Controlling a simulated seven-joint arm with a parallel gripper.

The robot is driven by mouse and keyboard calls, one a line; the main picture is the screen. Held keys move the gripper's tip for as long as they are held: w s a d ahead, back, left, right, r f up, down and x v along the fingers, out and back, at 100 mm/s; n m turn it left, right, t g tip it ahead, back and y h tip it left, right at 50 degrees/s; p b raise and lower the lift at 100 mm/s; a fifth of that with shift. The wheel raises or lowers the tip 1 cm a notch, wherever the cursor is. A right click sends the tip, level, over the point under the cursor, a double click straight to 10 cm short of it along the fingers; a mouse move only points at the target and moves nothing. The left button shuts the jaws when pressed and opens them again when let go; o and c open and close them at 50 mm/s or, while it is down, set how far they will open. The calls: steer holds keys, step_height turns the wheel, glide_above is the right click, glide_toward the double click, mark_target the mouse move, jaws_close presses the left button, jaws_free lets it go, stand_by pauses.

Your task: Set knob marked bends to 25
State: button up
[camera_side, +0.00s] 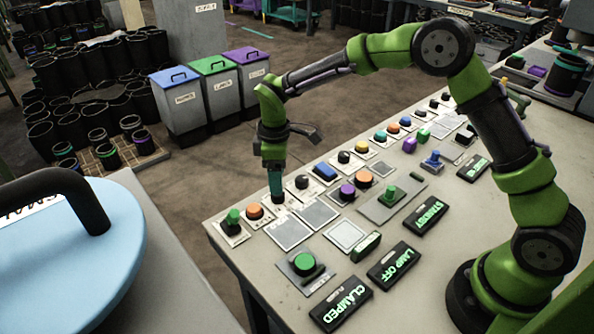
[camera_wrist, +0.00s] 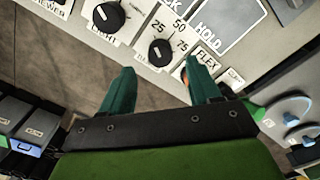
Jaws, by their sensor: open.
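A round black knob (camera_wrist: 160,52) with a dial marked 25, 50 and 75 sits on the panel, just beyond my fingertips in the wrist view. Its small white mark shows, but I cannot tell exactly which number it points to. I cannot read the word bends on any label. Another black knob (camera_wrist: 108,17) with a white pointer sits to its left, above a label reading LIGHT. My gripper (camera_wrist: 160,67) has its two teal fingers apart with nothing between them.
The panel (camera_side: 232,258) carries several buttons and knobs, a green button (camera_side: 304,263), an orange button (camera_side: 254,211) and lit displays reading CLAMPED (camera_side: 342,303) and LAMP OFF (camera_side: 394,265). A plate marked HOLD (camera_wrist: 222,22) and a FLEX label (camera_wrist: 207,64) lie right of the dial.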

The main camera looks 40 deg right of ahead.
step_height(320, 180, up, 12)
stand_by(0.3)
steer(key=shift+r, duration=0.1)
steer(key=s+d+r+m+t, duration=0.2)
steer(key=s+d+m, duration=0.1)
steer(key=s, duration=0.5)
steer(key=s+d+r+m+t+y, duration=0.1)
steer(key=s+d+r+m+t, duration=0.1)
steer(key=s+m, duration=0.4)
steer(key=s+d+r+m+t+y, duration=0.1)
steer(key=s+d+r+m+t, duration=0.1)
steer(key=s, duration=0.9)
steer(key=d+m+t, duration=0.1)
steer(key=m, duration=0.1)
steer(key=shift+d+r+m, duration=0.25)
steer(key=shift+d+m, duration=0.05)
steer(key=shift+d, duration=0.05)
